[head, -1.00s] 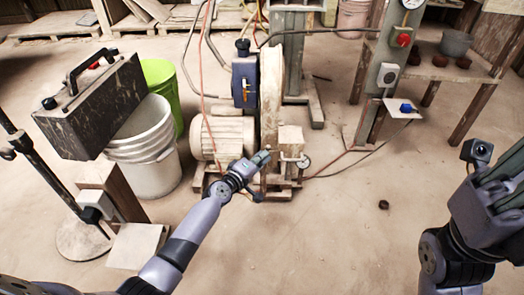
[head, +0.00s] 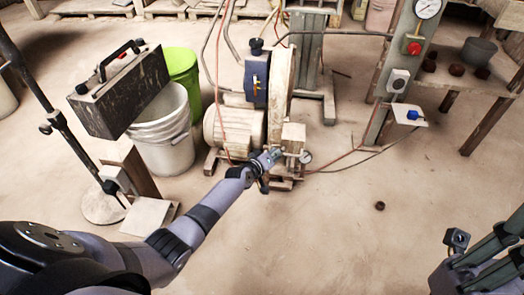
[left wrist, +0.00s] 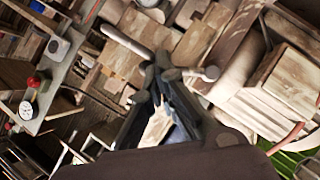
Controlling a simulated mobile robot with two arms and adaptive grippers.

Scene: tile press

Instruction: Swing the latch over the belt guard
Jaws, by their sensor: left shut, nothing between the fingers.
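The belt guard (head: 284,80) is the tall, worn beige housing on the machine in the middle of the head view. A light grey bar with a rounded end (left wrist: 125,42), which looks like the latch, shows in the left wrist view close beyond the fingertips. A second short, round-ended piece (left wrist: 205,73) lies just right of them. I cannot tell whether either touches the fingers. My left gripper (head: 274,154) is shut and empty at the low front of the machine; it also shows in the left wrist view (left wrist: 157,75). My right gripper (head: 488,250) is partly in view at bottom right; its fingers are unclear.
A white bucket (head: 163,145) and green bucket (head: 182,72) stand left. A control post (head: 406,60) and wooden bench (head: 458,80) stand right.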

